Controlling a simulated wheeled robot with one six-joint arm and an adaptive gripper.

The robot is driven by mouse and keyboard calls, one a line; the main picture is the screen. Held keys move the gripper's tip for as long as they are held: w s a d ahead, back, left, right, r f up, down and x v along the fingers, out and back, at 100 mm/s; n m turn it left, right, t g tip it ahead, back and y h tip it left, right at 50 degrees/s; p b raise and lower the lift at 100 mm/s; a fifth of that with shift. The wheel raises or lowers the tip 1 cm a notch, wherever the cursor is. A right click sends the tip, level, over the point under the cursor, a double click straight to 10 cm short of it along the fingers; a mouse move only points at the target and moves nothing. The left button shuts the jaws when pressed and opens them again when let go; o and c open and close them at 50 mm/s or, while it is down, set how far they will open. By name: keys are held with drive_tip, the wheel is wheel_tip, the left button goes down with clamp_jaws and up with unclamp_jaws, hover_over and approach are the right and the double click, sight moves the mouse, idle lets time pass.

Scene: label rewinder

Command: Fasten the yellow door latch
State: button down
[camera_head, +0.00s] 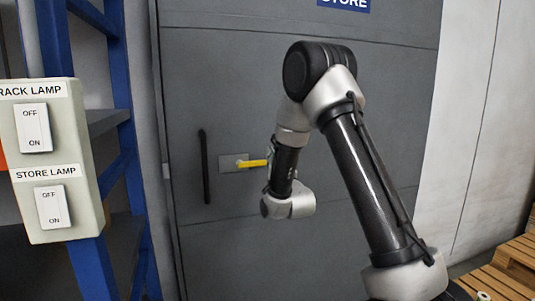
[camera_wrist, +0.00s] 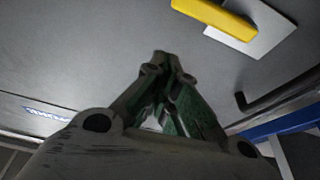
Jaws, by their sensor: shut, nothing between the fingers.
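The yellow latch (camera_head: 252,163) is a short lever on a light metal plate (camera_head: 229,164) on the grey store door (camera_head: 240,90). It lies about level, its free end pointing right towards my wrist. In the wrist view the yellow latch (camera_wrist: 222,17) is at the top, over its plate (camera_wrist: 268,32). My gripper (camera_wrist: 167,62) is shut and empty, its fingertips close together. The tips are apart from the latch, below and left of it in that picture. In the head view my fingers are hidden by my wrist. The door looks closed.
A black vertical door handle (camera_head: 204,166) stands left of the latch. At the left are a switch box (camera_head: 60,150) with two lamp switches and a blue rack (camera_head: 60,55). Wooden pallets (camera_head: 505,268) lie at the lower right.

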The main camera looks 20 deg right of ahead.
drive_tip(key=v, duration=0.4)
drive_tip(key=shift+w, duration=0.1)
drive_tip(key=shift+f, duration=0.1)
wheel_tip(320, 180, down, 15)
drive_tip(key=g, duration=0.8)
drive_tip(key=s+f+g, duration=0.4)
drive_tip(key=s, duration=0.3)
drive_tip(key=s+d+r+g, duration=0.1)
drive_tip(key=s+r+g, duration=0.1)
drive_tip(key=s+r, duration=0.4)
drive_tip(key=s+d+r+g, duration=0.1)
drive_tip(key=s+r, duration=0.6)
drive_tip(key=s, duration=0.9)
drive_tip(key=s+d+r+m+g, duration=0.1)
drive_tip(key=s+d+r+g, duration=0.1)
drive_tip(key=s+r, duration=0.5)
drive_tip(key=s+d, duration=0.1)
drive_tip(key=s, duration=0.3)
drive_tip(key=shift+s+d+r+g+h, duration=0.2)
drive_tip(key=shift+s+r+g+h, duration=0.1)
drive_tip(key=shift+s+h, duration=0.1)
